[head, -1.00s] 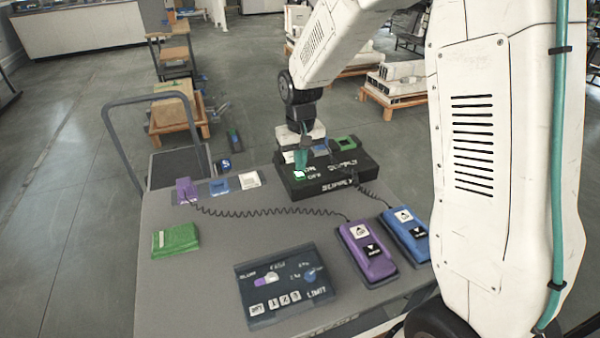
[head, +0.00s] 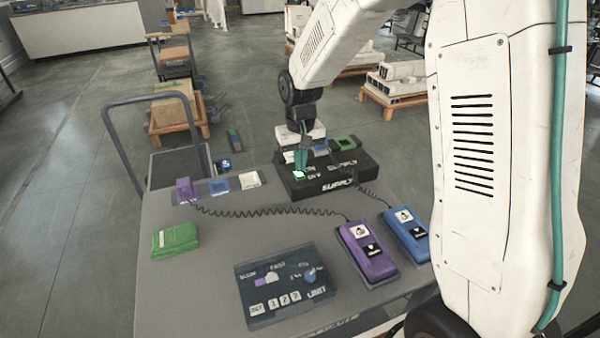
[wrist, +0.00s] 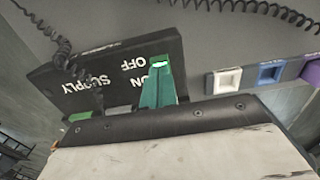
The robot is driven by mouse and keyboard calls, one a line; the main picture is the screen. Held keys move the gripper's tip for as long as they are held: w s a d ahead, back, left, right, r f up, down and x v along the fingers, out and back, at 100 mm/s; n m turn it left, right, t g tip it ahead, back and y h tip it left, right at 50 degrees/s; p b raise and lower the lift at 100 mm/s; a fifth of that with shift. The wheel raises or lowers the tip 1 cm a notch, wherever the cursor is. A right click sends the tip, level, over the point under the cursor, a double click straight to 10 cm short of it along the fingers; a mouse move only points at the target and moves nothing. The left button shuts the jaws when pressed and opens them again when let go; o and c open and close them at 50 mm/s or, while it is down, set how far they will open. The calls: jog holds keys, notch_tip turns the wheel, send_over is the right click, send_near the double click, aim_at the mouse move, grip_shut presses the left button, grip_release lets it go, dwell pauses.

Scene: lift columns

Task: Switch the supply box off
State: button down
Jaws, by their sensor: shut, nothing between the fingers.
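The black supply box (head: 345,182) stands at the back of the grey table, with white SUPPLY, ON and OFF lettering. Its small switch (head: 298,175) glows green and white at the left end of the top. The box also shows upside down in the wrist view (wrist: 100,92), with the lit switch (wrist: 160,65) beside the OFF lettering. My gripper (head: 301,163) has teal fingers, shut and empty, pointing down at the switch. In the wrist view the fingertips (wrist: 158,72) overlap the switch's edge; I cannot tell whether they touch it. The gripper hides part of the box.
A control panel (head: 262,310) with a knob lies in front. Purple (head: 368,262) and blue (head: 392,228) pendants lie right, with coiled cables. White, blue and purple pieces sit left of the box (head: 220,186).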

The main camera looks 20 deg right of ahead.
aim_at(300, 175)
jog(key=shift+f, duration=0.95)
dwell(0.6)
jog(key=shift+r, duration=3.55)
jog(key=s+d+r, duration=0.1)
jog(key=s+r, duration=0.2)
jog(key=s, duration=0.7)
jog(key=s+d+r+t, duration=0.1)
jog(key=s+r, duration=0.3)
jog(key=s, duration=0.7)
jog(key=s+d+r, duration=0.1)
jog(key=s+r, duration=0.3)
jog(key=s, duration=0.7)
jog(key=shift+d+r, duration=0.15)
jog(key=shift+r, duration=0.1)
